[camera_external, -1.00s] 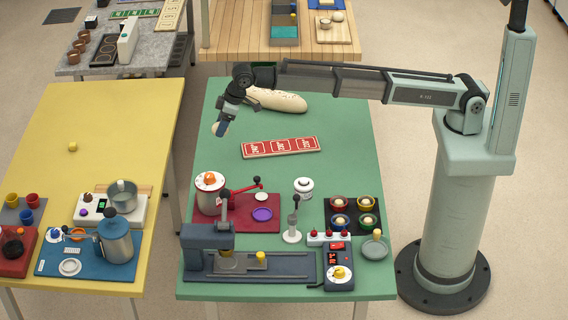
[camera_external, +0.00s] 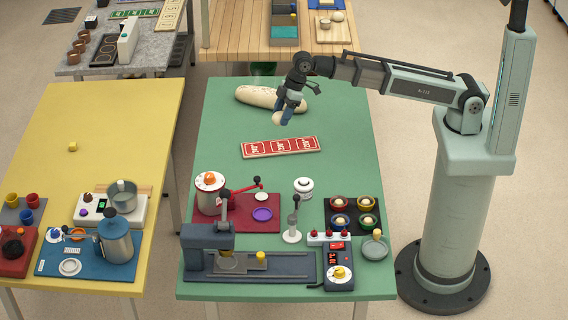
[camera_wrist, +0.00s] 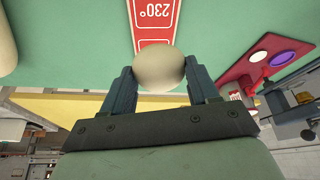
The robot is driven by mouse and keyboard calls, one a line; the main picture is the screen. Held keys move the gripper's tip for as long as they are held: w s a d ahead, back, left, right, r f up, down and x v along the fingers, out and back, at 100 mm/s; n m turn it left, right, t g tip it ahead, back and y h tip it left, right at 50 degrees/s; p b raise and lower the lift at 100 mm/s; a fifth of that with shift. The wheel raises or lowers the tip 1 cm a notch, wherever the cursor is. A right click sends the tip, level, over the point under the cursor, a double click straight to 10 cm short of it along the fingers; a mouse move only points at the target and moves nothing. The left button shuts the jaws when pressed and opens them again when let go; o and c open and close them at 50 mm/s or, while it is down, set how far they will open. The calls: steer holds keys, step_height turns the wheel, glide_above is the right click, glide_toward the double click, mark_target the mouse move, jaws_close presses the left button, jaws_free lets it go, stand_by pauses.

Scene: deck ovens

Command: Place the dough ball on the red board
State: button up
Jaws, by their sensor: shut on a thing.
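My gripper (camera_external: 283,113) is shut on the dough ball (camera_external: 277,119), a pale round lump. It holds the ball in the air above the green table, near the back edge of the red board in the external view. In the wrist view the dough ball (camera_wrist: 159,69) sits between the two fingers of my gripper (camera_wrist: 160,78) and covers part of the red board (camera_wrist: 152,20). The red board (camera_external: 280,147) is a flat strip with several white-outlined fields. One field reads 230° in the wrist view.
A long pale loaf-like dough (camera_external: 255,97) lies behind my gripper. In front of the board stand a white-and-red pot (camera_external: 209,194), a white jar (camera_external: 303,188) and a dark tray of small cups (camera_external: 352,203). The green table (camera_external: 225,130) is clear around the board.

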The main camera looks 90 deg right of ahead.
steer(key=shift+f, duration=4.9)
steer(key=shift+f, duration=0.15)
steer(key=o, duration=1.1)
steer(key=v, duration=1.2)
